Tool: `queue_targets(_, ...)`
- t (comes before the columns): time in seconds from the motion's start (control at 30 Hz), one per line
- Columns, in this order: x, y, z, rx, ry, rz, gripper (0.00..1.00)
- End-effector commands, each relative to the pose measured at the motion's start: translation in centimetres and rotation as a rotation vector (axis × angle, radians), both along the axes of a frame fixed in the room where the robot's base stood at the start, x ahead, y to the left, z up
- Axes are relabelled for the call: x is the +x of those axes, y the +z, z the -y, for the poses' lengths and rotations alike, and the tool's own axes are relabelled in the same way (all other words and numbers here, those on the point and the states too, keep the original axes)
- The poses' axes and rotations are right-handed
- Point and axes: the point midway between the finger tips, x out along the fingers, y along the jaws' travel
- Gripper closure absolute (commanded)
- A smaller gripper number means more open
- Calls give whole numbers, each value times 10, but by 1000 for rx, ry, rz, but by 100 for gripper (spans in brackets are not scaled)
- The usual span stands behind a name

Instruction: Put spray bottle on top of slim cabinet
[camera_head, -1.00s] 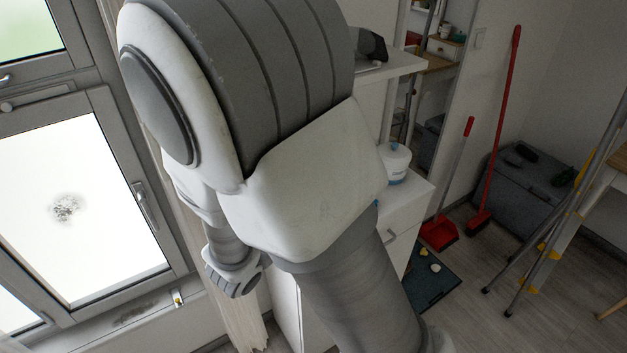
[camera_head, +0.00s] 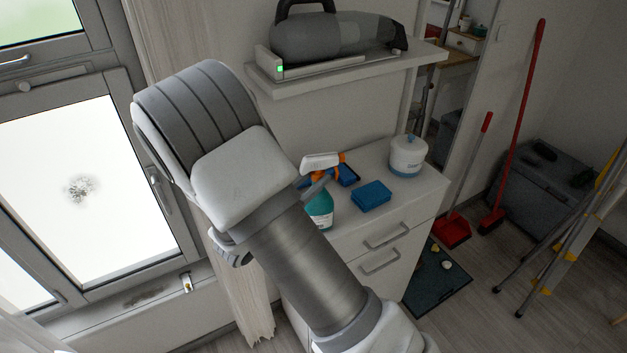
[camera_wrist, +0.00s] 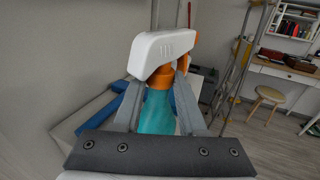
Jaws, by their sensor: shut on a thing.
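The spray bottle has a teal body (camera_head: 321,209), an orange neck and a white head with an orange nozzle. It looks upright. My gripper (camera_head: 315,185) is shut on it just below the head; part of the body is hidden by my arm. The wrist view shows the bottle (camera_wrist: 157,112) between the two fingers of my gripper (camera_wrist: 160,95). The white cabinet (camera_head: 425,187) with drawers is beside and behind the bottle in the head view. I cannot tell whether the bottle touches the cabinet or hangs apart from it.
On the cabinet top are a blue box (camera_head: 371,195), another blue item (camera_head: 347,176) and a white tub (camera_head: 407,156). A wall shelf (camera_head: 350,72) with a handheld vacuum (camera_head: 335,38) hangs above. A window (camera_head: 85,190) and curtain (camera_head: 238,295) are at left.

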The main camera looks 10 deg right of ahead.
Motion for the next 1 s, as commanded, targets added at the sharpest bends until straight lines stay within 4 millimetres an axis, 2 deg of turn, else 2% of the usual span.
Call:
queue_targets(0.37,0,-5,0,0,-1,4,100)
queue_targets(0.4,0,-6,0,1,0,1,58)
queue_targets(0.57,0,-5,0,1,0,1,30)
queue_targets(0.93,0,1,0,1,0,2,30)
queue_targets(1.0,-5,-2,-7,2,3,1,30)
